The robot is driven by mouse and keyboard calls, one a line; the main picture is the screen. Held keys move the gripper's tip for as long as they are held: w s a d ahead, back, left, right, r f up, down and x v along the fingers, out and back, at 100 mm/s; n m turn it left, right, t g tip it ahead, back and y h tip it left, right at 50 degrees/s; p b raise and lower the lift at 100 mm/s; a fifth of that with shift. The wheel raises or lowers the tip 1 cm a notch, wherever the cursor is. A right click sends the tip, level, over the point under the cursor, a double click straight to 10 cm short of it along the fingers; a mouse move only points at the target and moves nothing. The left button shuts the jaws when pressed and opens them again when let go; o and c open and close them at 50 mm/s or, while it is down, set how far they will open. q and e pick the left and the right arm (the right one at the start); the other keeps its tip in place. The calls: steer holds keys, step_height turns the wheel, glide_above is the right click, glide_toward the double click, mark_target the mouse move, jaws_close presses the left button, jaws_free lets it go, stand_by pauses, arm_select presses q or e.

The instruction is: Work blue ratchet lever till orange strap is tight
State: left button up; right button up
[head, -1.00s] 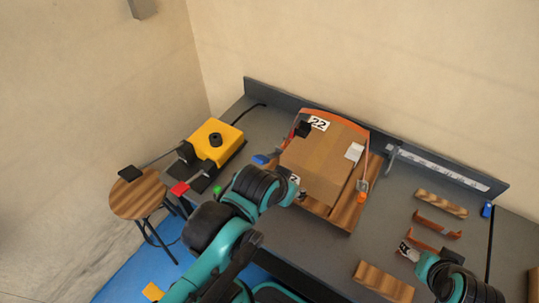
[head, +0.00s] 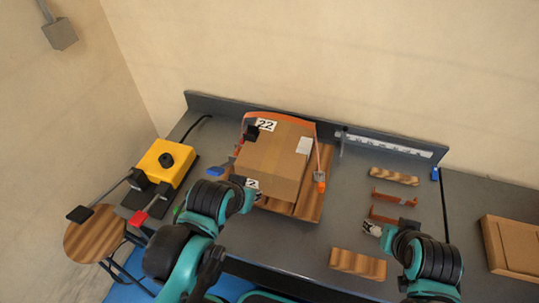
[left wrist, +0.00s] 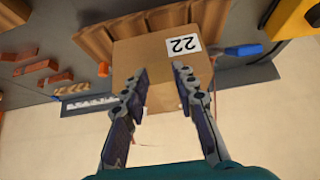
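A brown cardboard box (head: 275,160) with "22" labels sits on a wooden pallet (head: 308,205) on the bench. The orange strap (head: 282,115) crosses the box's far top edge and comes down its right side. The blue lever (head: 215,171) sticks out left of the box. It also shows in the left wrist view (left wrist: 243,50), to the right of the fingers. My left gripper (left wrist: 160,70) is open and empty, its two fingers apart in front of the box. In the head view my left wrist hides its fingers. My right gripper (head: 372,229) is beside a red-brown bracket; its finger opening is unclear.
A yellow machine (head: 166,162) with a red-ended lever (head: 138,218) stands left of the box. A stool (head: 94,234) is at the far left. Wooden blocks (head: 357,264) and brackets (head: 394,198) lie right of the box. A cardboard tray (head: 512,247) is at far right.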

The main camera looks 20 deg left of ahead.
arm_select(q)
jaws_close()
steer(key=w+a+r+g+p, duration=0.3)
steer(key=w+a+r+p, duration=0.2)
steer(key=a+p, duration=0.1)
steer(key=w+a+r+g+p, duration=0.3)
steer(key=w+a+r+p, duration=0.1)
steer(key=a, duration=0.4)
steer(key=shift+w+a+r+p, duration=0.2)
steer(key=shift+w+r+p, duration=0.2)
steer(key=shift+w+p, duration=0.65)
steer(key=shift+s, duration=0.25)
